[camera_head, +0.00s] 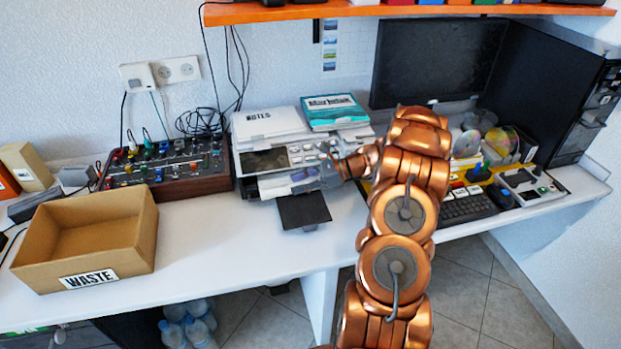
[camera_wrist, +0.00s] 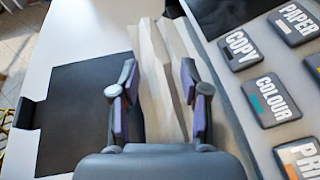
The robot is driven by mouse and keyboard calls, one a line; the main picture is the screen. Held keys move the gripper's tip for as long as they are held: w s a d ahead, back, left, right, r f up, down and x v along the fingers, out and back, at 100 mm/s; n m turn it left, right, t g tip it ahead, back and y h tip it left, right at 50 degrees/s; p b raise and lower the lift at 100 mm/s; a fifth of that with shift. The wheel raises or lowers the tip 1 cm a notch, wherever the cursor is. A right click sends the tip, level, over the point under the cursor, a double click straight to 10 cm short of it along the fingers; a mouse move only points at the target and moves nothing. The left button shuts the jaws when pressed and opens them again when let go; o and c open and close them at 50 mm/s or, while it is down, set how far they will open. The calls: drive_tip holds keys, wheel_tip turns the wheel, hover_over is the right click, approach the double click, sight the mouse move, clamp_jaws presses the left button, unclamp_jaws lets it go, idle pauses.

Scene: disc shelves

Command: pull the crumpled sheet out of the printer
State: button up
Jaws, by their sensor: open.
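The printer (camera_head: 250,162) stands on the desk, with its dark output tray (camera_head: 304,211) sticking out at the front. In the wrist view the crumpled sheet (camera_wrist: 165,100) is pale and creased and runs up between the fingers of my gripper (camera_wrist: 159,75). The fingers are open, one on each side of the sheet; I cannot tell whether either touches it. The tray (camera_wrist: 85,112) lies to the left of the sheet there. In the head view my gripper (camera_head: 325,174) is at the printer's front, and a pale bit of paper (camera_head: 274,187) shows in the slot.
Printer buttons (camera_wrist: 265,103) are close on the right in the wrist view. Books (camera_head: 335,110) lie on the printer. An open cardboard box marked WASTE (camera_head: 140,262) stands at left, near a mixer board (camera_head: 172,185). A keyboard (camera_head: 467,208) and discs are at right.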

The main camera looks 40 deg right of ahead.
sight(303, 209)
drive_tip(key=shift+w+a+f, duration=0.2)
drive_tip(key=shift+w+a, duration=0.05)
drive_tip(key=shift+a, duration=0.1)
clamp_jaws()
drive_tip(key=shift+s, duration=0.1)
idle(0.4)
drive_tip(key=shift+s+a+r+b, duration=0.1)
drive_tip(key=shift+s+a+b, duration=0.3)
drive_tip(key=shift+s, duration=0.8)
drive_tip(key=shift+s+a+r+b, duration=0.15)
drive_tip(key=shift+s+a, duration=0.5)
drive_tip(key=shift+s, duration=0.55)
drive_tip(key=shift+s+a+f+b, duration=0.1)
drive_tip(key=shift+s+a+b, duration=0.3)
drive_tip(key=shift+s, duration=0.8)
drive_tip(key=shift+a+r, duration=0.1)
drive_tip(key=shift+r, duration=0.05)
drive_tip(key=shift+s+a+r+p, duration=0.15)
drive_tip(key=shift+s+r+p, duration=0.15)
drive_tip(key=shift+r+p, duration=0.65)
drive_tip(key=shift+s+a+r+p, duration=0.1)
drive_tip(key=shift+s+r+p, duration=0.35)
drive_tip(key=shift+r, duration=0.9)
drive_tip(key=shift+s+a+r+p, duration=0.15)
drive_tip(key=shift+r+p, duration=0.7)
drive_tip(key=shift+r, duration=0.3)
